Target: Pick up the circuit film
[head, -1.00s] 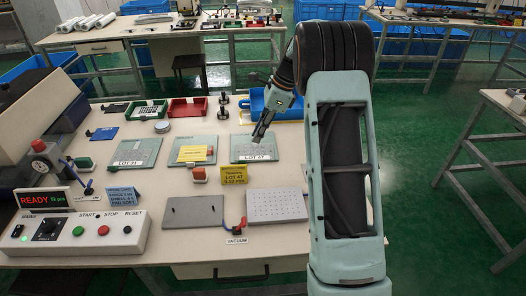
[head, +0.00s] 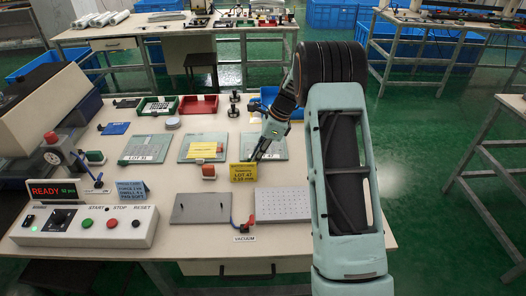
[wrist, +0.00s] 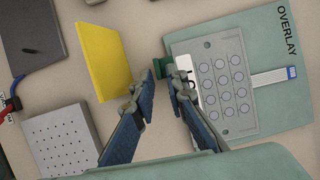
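A grey film with rows of round keys (wrist: 222,85) and a pale tail with a blue end lies on a teal mat (wrist: 283,95) marked "OVERLAY" in the wrist view. I cannot tell whether it is the circuit film. In the head view my gripper (head: 255,157) is at the front of the right-hand teal mat (head: 281,147), behind the yellow LOT 47 sign (head: 242,176). In the wrist view my gripper (wrist: 160,77) has its fingertips a little apart, with a small green block (wrist: 161,63) at or just beyond the gap. The right finger hides part of the film's near edge.
Two more teal mats, the left (head: 146,147) and the middle one (head: 218,138), lie to the left. A grey plate (head: 201,208) and a white perforated plate (head: 284,205) lie in front. A control box (head: 85,224) stands at the front left.

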